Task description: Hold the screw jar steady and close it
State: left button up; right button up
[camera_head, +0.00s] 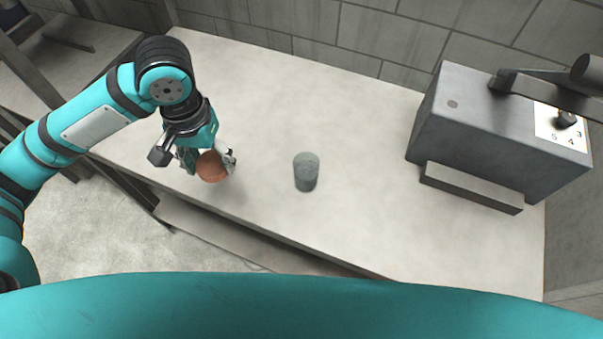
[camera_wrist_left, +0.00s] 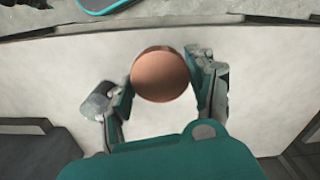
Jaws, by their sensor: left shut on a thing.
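The jar (camera_head: 306,173) is a small grey-green, glassy cylinder standing upright on the table, near the middle of the head view. A round copper-brown piece, which looks like the lid (camera_head: 212,167), is apart from the jar, to its left. My left gripper (camera_head: 209,161) is shut on the lid above the table near its left end. In the left wrist view the lid (camera_wrist_left: 160,75) shows its flat round face between the two fingers. The jar cannot be made out in the wrist view. My right gripper is not in view.
The pale table (camera_head: 370,130) is clear around the jar. A big grey metal box (camera_head: 480,130) with a numbered dial and a bar on top stands at the right. A block wall (camera_head: 390,35) runs behind the table. The table's front edge lies just below the jar.

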aim_at(307, 165)
jog(key=z, duration=1.25)
jog(key=k+j, duration=0.3)
jog(key=j, duration=0.2)
jog(key=k+j, duration=0.65)
jog(key=j, duration=0.3)
